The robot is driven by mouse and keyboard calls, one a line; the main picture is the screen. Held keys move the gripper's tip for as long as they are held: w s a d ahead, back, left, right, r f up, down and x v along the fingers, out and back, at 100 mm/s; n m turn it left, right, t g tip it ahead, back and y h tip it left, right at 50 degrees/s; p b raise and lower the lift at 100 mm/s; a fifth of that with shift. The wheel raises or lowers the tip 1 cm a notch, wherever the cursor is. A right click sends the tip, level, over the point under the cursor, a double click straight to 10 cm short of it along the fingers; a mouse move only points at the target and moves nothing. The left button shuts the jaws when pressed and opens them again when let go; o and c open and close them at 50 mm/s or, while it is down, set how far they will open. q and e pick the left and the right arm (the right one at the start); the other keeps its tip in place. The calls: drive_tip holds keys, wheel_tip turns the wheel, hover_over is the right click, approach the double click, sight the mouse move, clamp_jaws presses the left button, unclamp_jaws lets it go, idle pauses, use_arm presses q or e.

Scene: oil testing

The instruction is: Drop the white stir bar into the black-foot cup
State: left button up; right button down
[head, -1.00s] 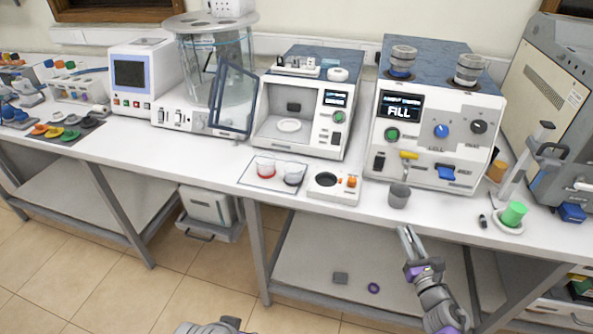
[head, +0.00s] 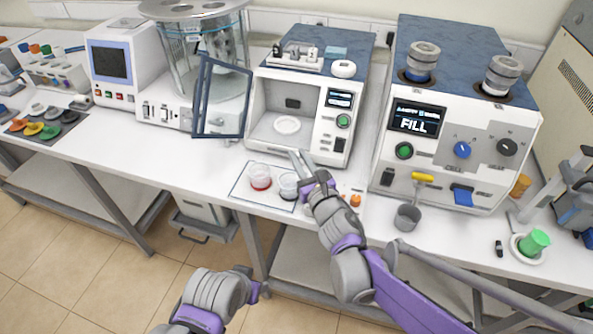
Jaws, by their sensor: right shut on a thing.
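The black-foot cup (head: 288,187), a small clear cup with a dark base, stands on a pale square mat (head: 243,190). The red-foot cup (head: 260,178) stands to its left on the same mat. My right gripper (head: 296,156) reaches in from the lower right, its fingertips just past the black-foot cup in the picture. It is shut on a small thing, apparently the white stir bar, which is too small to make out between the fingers. I cannot tell the tips' height above the cup.
A white machine with an open chamber (head: 287,142) stands right behind the cups. The FILL machine (head: 455,140) is to the right, with a grey beaker (head: 407,217) before it. A green cup (head: 534,242) stands further right. My right arm hides the small stirrer plate.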

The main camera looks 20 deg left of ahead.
sight(296, 175)
drive_tip(key=shift+a, duration=0.3)
drive_tip(key=f+b, duration=0.2)
drive_tip(key=s+f+b, duration=0.1)
drive_tip(key=f+b, duration=0.1)
drive_tip(key=f, duration=0.1)
drive_tip(key=shift+s+f, duration=0.15)
use_arm(q)
drive_tip(key=f, duration=0.1)
drive_tip(key=s+f, duration=0.1)
drive_tip(key=f, duration=0.2)
drive_tip(key=shift+s+f, duration=0.4)
use_arm(e)
drive_tip(key=c, duration=0.7)
unclamp_jaws()
